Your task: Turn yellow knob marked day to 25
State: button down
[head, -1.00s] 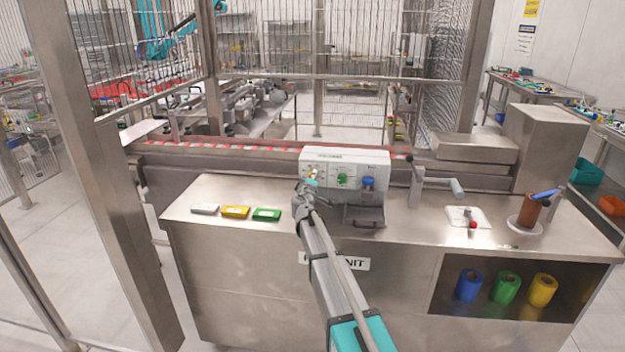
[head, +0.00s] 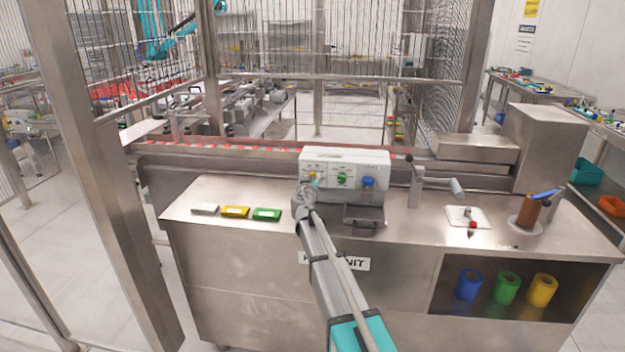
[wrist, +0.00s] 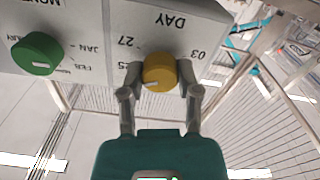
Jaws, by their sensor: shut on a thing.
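The yellow knob (wrist: 160,72) is on the white panel, beside the upside-down word DAY in the wrist view. My gripper (wrist: 160,80) is shut on the yellow knob, one finger on each side. In the head view my gripper (head: 308,186) is at the left of the control box (head: 345,158) and largely hides this knob.
A green knob (wrist: 37,53) with month labels is left of the yellow one in the wrist view. A blue knob (head: 368,182) is at the box's right. White, yellow and green blocks (head: 236,212) lie left on the counter. A crank handle (head: 416,180) stands right of the box.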

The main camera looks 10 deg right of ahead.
jog(key=shift+m, duration=0.6)
jog(key=shift+c, duration=1.6)
grip_release()
jog(key=shift+s, duration=0.1)
jog(key=v, duration=1.2)
